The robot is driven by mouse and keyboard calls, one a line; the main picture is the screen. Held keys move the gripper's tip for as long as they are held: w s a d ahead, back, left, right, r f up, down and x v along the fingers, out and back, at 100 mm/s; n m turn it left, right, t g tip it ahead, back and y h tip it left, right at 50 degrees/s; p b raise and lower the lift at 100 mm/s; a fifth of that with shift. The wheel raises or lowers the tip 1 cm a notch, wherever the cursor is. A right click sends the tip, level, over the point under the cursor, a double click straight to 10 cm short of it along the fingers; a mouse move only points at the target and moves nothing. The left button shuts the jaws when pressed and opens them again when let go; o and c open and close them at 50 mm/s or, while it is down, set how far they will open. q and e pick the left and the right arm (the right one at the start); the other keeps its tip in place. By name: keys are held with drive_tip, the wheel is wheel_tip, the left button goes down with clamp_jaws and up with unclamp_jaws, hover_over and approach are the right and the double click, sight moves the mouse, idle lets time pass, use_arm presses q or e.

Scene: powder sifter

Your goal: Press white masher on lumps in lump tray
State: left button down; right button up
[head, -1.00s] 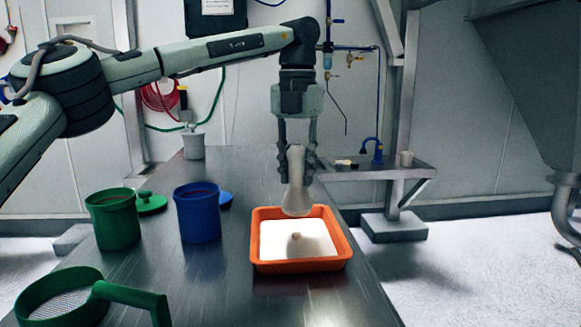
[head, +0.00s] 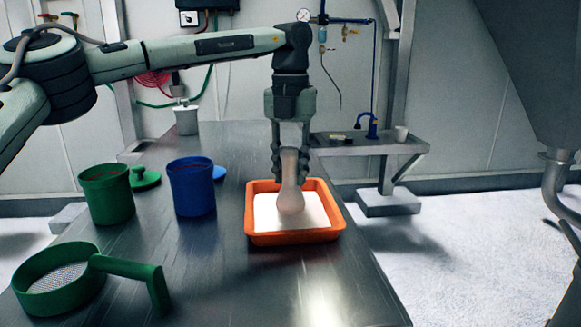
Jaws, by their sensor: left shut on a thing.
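The white masher (head: 290,194) is upright, its wide end down inside the orange lump tray (head: 293,238). My left gripper (head: 290,165) is shut on the masher's handle from above. White powder (head: 318,215) covers the tray floor. The masher's foot appears to be at the powder, though I cannot tell whether it presses on anything. No lump shows now; any lump there is hidden behind or under the masher. My right gripper is not in view.
A green container (head: 107,196) and a blue container (head: 191,188) stand left of the tray, with a green lid (head: 145,178) behind. A green sieve with a handle (head: 62,280) lies at the front left. The table (head: 225,275) is clear in front of the tray.

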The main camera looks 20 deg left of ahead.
sight(291, 148)
use_arm(q)
drive_tip(key=shift+f+b, duration=0.35)
drive_tip(key=shift+f, duration=0.35)
idle(0.9)
drive_tip(key=shift+r, duration=0.7)
drive_tip(key=shift+r+p, duration=0.35)
drive_tip(key=shift+r, duration=2.8)
